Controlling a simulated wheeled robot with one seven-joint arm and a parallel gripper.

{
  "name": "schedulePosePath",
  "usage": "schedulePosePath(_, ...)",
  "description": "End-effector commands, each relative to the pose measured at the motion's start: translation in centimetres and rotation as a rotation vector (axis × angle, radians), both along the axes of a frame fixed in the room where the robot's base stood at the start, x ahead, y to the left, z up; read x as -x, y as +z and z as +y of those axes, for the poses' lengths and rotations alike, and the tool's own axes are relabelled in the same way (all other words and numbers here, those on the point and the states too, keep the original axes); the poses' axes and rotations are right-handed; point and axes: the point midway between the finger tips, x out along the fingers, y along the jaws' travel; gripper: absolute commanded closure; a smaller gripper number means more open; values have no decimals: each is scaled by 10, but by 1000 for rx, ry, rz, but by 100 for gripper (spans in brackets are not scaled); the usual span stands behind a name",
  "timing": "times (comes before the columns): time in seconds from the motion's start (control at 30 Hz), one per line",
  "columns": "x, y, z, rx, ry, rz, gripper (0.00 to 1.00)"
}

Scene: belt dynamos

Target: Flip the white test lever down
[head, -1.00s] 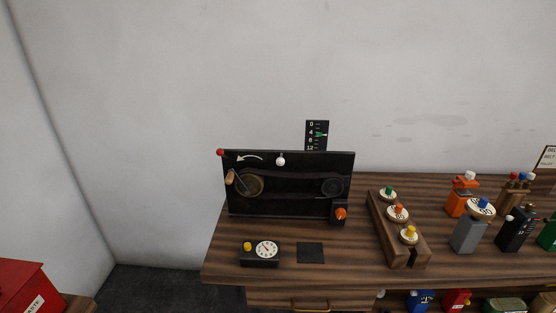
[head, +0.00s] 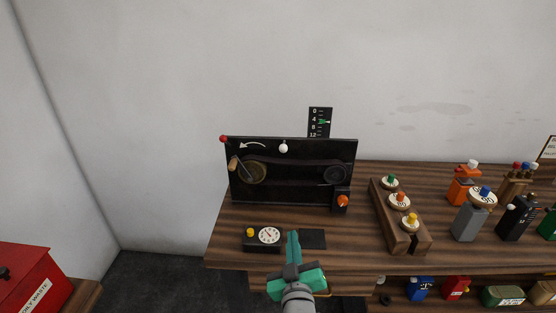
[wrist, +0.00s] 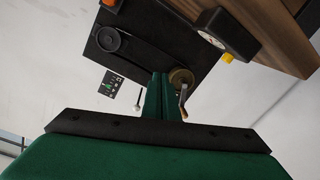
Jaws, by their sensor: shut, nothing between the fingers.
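The white test lever (head: 283,148) is a small white ball on a thin stem near the top edge of the black dynamo panel (head: 300,146). In the wrist view the white ball (wrist: 136,109) and its stem stand out beside my fingers. The lever appears upright in the head view. My green gripper (head: 293,236) is shut and empty, in front of the panel at the front of the table and well apart from the lever. My closed fingers also show in the wrist view (wrist: 160,88), pointing toward the panel.
A crank with a wooden handle (head: 233,164) sits at the panel's left, an orange knob (head: 342,200) at its lower right. A wooden block with knobs (head: 384,205) stands right. The gauge (head: 319,121) rises behind.

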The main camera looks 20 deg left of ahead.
Motion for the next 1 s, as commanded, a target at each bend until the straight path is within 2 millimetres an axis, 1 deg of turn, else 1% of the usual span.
schedulePosePath(0.03,-11,22,7,29,21,-26,100)
schedulePosePath(0.17,-31,67,24,113,75,-72,100)
schedulePosePath(0.2,-36,81,29,140,90,-86,100)
schedulePosePath(0.4,-53,150,53,289,159,-157,100)
schedulePosePath(0.53,-56,187,64,371,191,-197,100)
schedulePosePath(0.6,-57,200,68,406,202,-210,100)
schedulePosePath(0.73,-57,215,72,447,215,-226,100)
schedulePosePath(0.87,-60,219,76,460,220,-228,100)
schedulePosePath(1.0,-73,218,84,460,221,-228,100)
